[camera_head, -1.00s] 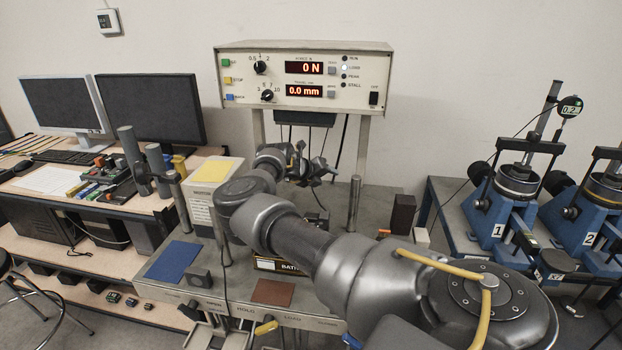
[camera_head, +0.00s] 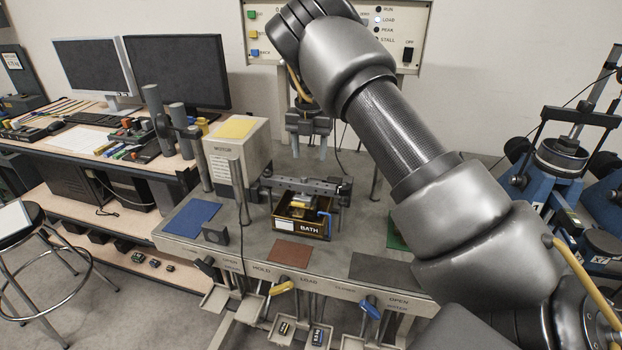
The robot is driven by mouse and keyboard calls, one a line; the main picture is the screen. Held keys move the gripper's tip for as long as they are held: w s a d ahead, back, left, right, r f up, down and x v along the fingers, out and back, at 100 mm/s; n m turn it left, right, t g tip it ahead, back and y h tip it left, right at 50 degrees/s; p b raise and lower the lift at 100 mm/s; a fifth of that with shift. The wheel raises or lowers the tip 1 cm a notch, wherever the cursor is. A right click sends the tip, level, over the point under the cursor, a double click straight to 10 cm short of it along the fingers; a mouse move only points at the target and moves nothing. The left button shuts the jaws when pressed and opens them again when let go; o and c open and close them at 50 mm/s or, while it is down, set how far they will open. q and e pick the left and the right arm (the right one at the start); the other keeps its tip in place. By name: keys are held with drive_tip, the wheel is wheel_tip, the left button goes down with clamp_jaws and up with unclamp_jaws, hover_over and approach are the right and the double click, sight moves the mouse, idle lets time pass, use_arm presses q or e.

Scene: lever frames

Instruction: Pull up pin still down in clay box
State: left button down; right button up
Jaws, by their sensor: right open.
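A dark open-topped box (camera_head: 312,231) with a "BATH" label sits on the grey bench, under a dark crossbar (camera_head: 303,186). Inside it is a small brassy and grey block (camera_head: 301,204), partly hidden by the crossbar. I cannot make out a separate pin or tell whether one is up or down. My right gripper (camera_head: 309,152) points down above and behind the box, its two pale fingers apart with nothing between them. My left gripper is not in view.
A beige motor housing (camera_head: 236,160) stands left of the box. Blue (camera_head: 192,217) and brown (camera_head: 290,252) mats lie on the bench. A yellow-handled lever (camera_head: 283,287) and blue-handled lever (camera_head: 370,308) stick out in front. Small trays with blocks hang below the front edge.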

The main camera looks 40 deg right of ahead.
use_arm(q)
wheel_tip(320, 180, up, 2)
drive_tip(key=shift+p, duration=0.9)
use_arm(e)
wheel_tip(320, 180, down, 9)
drive_tip(key=shift+c, duration=0.2)
